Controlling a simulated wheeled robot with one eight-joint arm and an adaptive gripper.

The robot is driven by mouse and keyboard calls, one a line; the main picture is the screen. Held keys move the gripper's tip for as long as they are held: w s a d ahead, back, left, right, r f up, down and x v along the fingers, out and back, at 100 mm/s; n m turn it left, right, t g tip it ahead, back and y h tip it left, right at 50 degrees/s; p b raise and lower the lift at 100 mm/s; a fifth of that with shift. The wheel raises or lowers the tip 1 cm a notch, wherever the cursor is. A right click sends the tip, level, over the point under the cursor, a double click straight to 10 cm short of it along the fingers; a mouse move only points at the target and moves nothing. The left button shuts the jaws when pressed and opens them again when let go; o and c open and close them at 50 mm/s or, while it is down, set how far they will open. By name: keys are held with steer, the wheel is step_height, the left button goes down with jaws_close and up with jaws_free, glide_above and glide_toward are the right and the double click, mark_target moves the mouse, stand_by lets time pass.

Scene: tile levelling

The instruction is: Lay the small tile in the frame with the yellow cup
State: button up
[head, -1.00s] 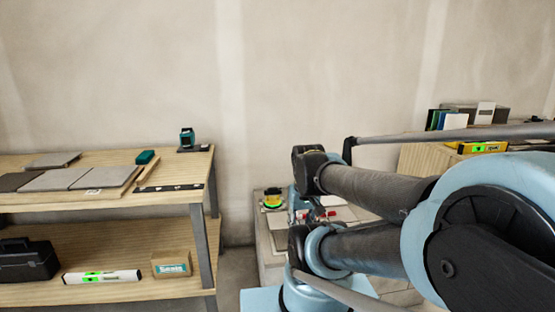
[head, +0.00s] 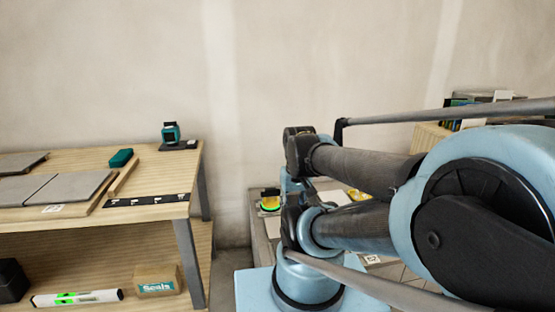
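My arm reaches forward across the right half of the head view, and its links hide much of the low work platform (head: 259,236). My gripper does not show clearly behind them. On the platform, a yellow-green round thing with a dark upright part (head: 270,200) stands left of my arm. Another yellow thing (head: 358,195) shows partly between my arm links. A pale flat piece (head: 333,197) lies beside it, partly hidden. I cannot tell which yellow thing is the cup. I cannot make out the frame or the small tile there.
A wooden bench (head: 190,165) at left carries grey tiles (head: 70,188), a green block (head: 121,158), a teal device (head: 171,133) and a black strip (head: 147,200). Its lower shelf holds a level (head: 77,298) and a box (head: 157,281). Another wooden unit (head: 428,138) stands right.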

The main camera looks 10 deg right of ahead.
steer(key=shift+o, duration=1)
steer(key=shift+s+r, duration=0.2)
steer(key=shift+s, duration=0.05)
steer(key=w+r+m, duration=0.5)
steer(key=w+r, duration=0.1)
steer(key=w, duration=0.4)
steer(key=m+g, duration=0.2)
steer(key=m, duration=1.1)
glide_above(278, 189)
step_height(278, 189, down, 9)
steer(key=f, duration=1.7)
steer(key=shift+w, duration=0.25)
